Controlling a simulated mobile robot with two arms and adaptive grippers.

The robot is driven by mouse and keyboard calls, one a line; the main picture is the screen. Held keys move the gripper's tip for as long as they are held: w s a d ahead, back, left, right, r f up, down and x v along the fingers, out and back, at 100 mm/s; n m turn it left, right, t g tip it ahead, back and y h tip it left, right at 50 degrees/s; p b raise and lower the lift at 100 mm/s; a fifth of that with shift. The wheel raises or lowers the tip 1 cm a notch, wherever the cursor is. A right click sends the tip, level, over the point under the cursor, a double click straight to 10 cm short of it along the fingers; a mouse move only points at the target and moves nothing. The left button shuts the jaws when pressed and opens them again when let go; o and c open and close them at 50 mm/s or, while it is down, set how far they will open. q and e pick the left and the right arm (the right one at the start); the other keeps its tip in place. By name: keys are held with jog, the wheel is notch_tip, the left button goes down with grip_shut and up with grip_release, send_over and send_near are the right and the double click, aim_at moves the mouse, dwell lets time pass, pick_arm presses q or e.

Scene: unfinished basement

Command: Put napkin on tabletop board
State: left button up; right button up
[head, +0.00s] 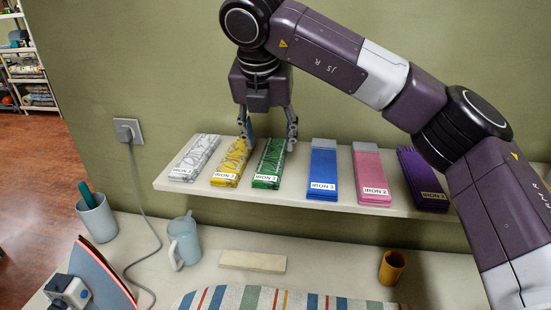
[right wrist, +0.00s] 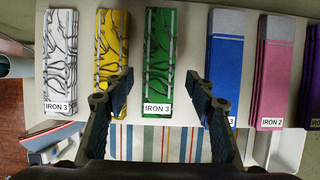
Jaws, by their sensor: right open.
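Folded napkins lie in a row on a pale wall shelf (head: 172,186): white patterned (head: 197,157), yellow patterned (head: 232,160), green patterned (head: 269,163), blue (head: 322,168), pink (head: 369,173) and purple (head: 421,180). In the right wrist view, the labels on the white, yellow and green napkins read IRON 3. My right gripper (head: 269,138) is open and empty above the green napkin. In the right wrist view its fingers (right wrist: 158,88) straddle the green napkin (right wrist: 158,60) from above. The striped tabletop board (head: 290,299) lies below the shelf, partly cut off. My left gripper is out of view.
On the counter below stand a cup with a teal item (head: 97,217), a pale blue jug (head: 185,243), a cream block (head: 252,261) and an orange cup (head: 392,267). An iron (head: 100,272) is at lower left, near a cord running from a wall outlet (head: 128,131).

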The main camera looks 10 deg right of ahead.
aim_at(272, 158)
jog(key=p+x, duration=0.2)
jog(key=x, duration=0.3)
jog(key=shift+w+d+f+p, duration=0.1)
jog(key=shift+w+p, duration=0.05)
jog(key=shift+p, duration=0.25)
jog(key=shift+w+f, duration=0.1)
jog(key=shift+f, duration=0.15)
jog(key=c, duration=1)
jog(key=shift+r, duration=0.1)
